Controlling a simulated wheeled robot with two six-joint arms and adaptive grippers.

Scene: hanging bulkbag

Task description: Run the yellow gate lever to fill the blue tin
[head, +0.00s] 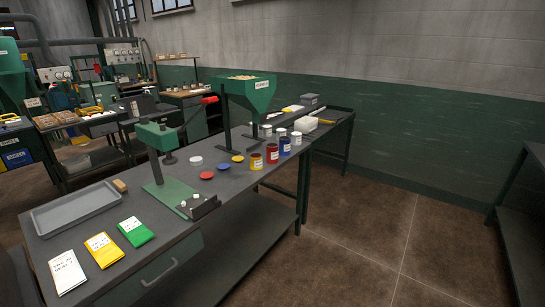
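The blue tin (284,146) stands upright on the dark workbench (225,176), in a row of tins with a brown-and-yellow one (256,161), a red one (272,153) and a white one (296,139). A green hopper (248,93) with pale contents at its top stands on a frame behind the row. I cannot make out a yellow gate lever on it. The inside of the blue tin is too small to judge. Neither of my grippers shows in the head view.
A green press (158,136) with a red-knobbed handle stands on the bench's left part. Red (207,175), blue (224,167) and yellow (237,158) lids lie before the tins. A grey tray (76,208) and several packets lie nearer. Floor is free right of the bench.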

